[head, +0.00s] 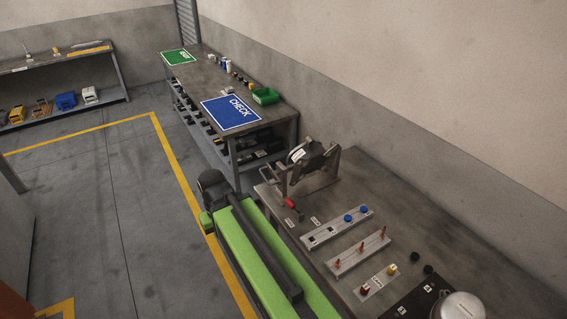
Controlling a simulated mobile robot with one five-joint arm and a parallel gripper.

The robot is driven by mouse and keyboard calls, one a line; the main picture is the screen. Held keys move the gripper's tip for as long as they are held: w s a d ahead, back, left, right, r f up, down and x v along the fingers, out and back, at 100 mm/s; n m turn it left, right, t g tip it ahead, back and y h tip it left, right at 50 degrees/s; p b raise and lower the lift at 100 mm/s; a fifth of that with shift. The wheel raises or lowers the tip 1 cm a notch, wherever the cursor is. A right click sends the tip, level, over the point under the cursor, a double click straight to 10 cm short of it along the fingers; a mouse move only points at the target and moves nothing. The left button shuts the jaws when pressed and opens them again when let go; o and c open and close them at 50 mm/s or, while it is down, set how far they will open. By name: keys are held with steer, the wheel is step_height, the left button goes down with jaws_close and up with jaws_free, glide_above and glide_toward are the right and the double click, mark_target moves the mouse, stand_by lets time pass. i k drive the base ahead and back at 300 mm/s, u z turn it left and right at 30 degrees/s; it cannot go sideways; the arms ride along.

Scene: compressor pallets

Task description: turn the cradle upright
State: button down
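My green and black arm reaches up from the bottom of the head view, left of the bench, and ends at a dark joint left of the cradle. My gripper's fingers do not show.
The bench (366,176) also bears strips with blue caps (355,214), red pins (361,248) and small fittings (378,279), loose black caps and a silver pot (462,306). Floor left of my arm is clear.

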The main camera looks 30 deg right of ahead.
mark_target(309, 157)
steer(key=z, duration=1.75)
steer(key=k, duration=1.1)
steer(key=u, duration=1.7)
steer(key=i, duration=1.65)
steer(key=u, duration=0.05)
